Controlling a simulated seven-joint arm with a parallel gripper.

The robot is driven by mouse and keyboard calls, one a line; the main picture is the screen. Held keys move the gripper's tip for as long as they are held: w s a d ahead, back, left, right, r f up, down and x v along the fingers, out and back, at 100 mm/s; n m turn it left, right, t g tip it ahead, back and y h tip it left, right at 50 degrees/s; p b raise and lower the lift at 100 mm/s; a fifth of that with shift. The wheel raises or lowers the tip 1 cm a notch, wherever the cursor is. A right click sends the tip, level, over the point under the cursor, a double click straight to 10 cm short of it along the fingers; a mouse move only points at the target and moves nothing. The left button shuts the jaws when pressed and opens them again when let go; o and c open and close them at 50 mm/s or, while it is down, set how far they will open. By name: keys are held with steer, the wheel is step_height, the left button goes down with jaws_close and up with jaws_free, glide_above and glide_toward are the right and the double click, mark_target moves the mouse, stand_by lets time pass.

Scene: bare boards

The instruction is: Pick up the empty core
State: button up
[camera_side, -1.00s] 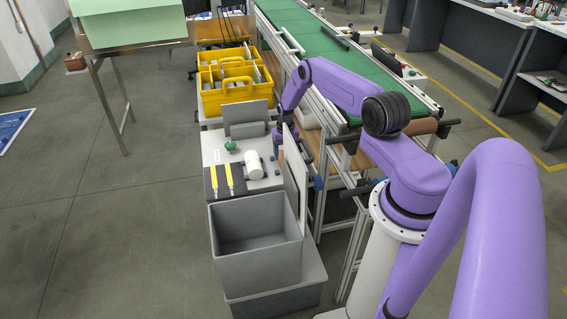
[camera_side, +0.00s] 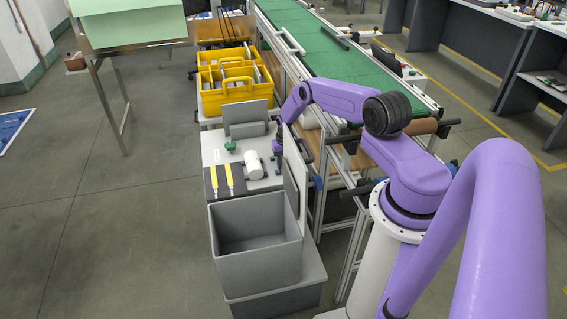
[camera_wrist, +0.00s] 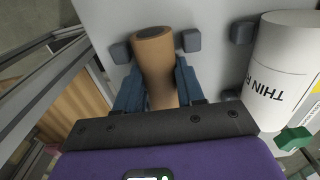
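The empty core (camera_wrist: 157,68) is a brown cardboard tube with a dark hollow end, seen in the wrist view between grey blocks on a pale surface. My gripper (camera_wrist: 158,80) has its blue fingers on either side of the core, very close to its walls. Whether they press on it or stand slightly apart cannot be told. In the side view my gripper (camera_side: 278,145) is low at the right edge of the work surface; the core cannot be made out there.
A white labelled roll (camera_wrist: 285,75) lies right of the core and also shows in the side view (camera_side: 253,166).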

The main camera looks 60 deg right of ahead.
steer(key=shift+c, duration=0.5)
steer(key=shift+o, duration=0.4)
steer(key=shift+r, duration=0.15)
steer(key=shift+r, duration=0.8)
step_height(320, 180, up, 16)
steer(key=shift+r, duration=0.1)
stand_by(0.6)
